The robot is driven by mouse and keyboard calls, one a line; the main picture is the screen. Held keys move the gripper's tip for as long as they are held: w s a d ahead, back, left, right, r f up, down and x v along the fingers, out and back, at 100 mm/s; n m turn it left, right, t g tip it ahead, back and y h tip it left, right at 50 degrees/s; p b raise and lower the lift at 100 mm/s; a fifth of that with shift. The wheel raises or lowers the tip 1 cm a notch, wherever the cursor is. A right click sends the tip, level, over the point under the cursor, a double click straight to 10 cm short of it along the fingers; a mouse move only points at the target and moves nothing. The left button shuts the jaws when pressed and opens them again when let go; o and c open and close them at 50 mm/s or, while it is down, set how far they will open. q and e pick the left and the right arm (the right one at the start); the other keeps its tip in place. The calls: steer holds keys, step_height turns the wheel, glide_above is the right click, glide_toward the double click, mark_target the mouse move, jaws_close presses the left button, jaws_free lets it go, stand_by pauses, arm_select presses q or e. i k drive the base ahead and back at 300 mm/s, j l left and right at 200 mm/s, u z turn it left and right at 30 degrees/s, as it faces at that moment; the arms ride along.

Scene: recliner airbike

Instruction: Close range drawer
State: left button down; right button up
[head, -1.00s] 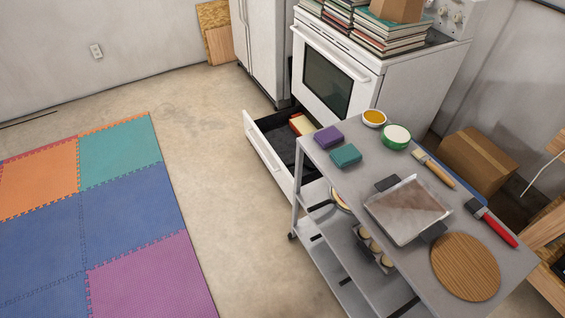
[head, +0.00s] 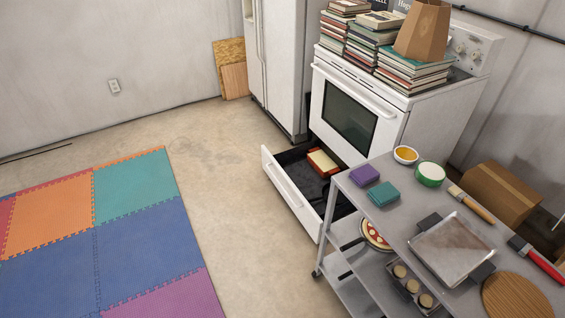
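The range (head: 352,112) is white and stands against the back wall. Its bottom drawer (head: 290,193) is pulled well open toward the lower left. Inside the dark drawer lies a red dish with a pale yellow top (head: 322,161), and a dark pan or handle shape is partly visible. The cart hides the drawer's right end. Neither of my grippers is in view.
A grey cart (head: 400,215) stands close in front of the range, beside the open drawer, carrying bowls, sponges, a tray and tools. Books (head: 410,68) are stacked on the range. Bare floor (head: 225,180) lies between the foam mat (head: 130,240) and the drawer.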

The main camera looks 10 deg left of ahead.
mark_target(298, 182)
steer(key=i+j+z, duration=0.25)
steer(key=z, duration=0.15)
steer(key=i+j+z, duration=0.2)
steer(key=j+z, duration=0.2)
